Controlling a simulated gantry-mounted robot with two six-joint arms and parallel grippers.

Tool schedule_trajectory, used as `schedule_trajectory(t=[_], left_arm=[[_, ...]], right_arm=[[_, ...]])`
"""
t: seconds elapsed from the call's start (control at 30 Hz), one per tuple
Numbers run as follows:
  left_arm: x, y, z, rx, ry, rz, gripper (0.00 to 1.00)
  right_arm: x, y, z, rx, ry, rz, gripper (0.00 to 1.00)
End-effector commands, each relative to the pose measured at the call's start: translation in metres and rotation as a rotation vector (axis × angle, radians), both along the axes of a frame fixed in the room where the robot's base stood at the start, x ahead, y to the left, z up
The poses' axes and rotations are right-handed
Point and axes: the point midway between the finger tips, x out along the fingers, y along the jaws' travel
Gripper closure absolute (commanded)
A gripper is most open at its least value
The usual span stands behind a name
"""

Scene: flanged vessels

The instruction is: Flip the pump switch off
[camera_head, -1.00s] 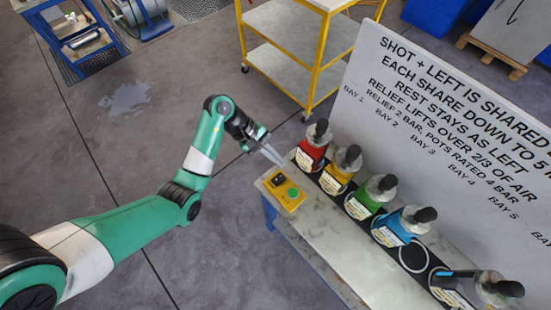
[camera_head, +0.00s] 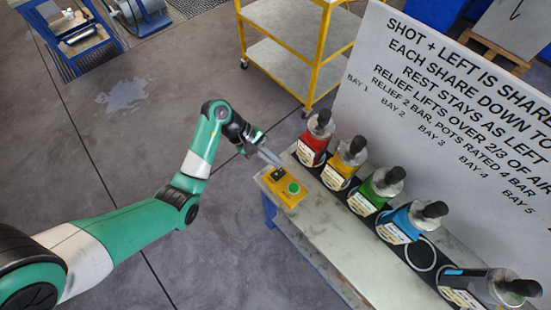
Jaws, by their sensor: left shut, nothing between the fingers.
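The yellow pump switch box (camera_head: 286,190) sits at the near left end of the bench. It has a green round button (camera_head: 294,188) and a dark switch (camera_head: 278,174) towards its far left corner. My left gripper (camera_head: 277,164) is shut and empty, with its fingertips at or just above the dark switch. I cannot tell whether they touch it. The fingers partly cover the switch, so its position is unclear. My right gripper is not in view.
Red (camera_head: 314,139), yellow (camera_head: 343,164), green (camera_head: 375,190) and blue (camera_head: 410,222) vessels stand in a row on the bench (camera_head: 335,240). A lettered board (camera_head: 450,110) rises behind. A yellow trolley (camera_head: 300,50) stands at the back.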

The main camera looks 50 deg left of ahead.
Motion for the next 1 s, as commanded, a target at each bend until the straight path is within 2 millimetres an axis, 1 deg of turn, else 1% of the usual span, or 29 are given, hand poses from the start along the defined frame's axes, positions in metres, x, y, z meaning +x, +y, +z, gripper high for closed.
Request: schedule_trajectory(t=[0.03,0.1,0.23,1.0], left_arm=[[-0.001,0.000,-0.014,0.000,0.001,0.001,1.00],[-0.003,0.000,-0.021,0.000,0.000,0.002,1.00],[-0.004,0.000,-0.029,0.002,-0.001,0.001,1.00],[-0.004,0.000,-0.029,0.002,-0.001,0.001,1.00]], right_arm=[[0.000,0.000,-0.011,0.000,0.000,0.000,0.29],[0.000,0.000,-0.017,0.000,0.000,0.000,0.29],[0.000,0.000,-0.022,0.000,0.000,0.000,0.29],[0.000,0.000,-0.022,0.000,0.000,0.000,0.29]])
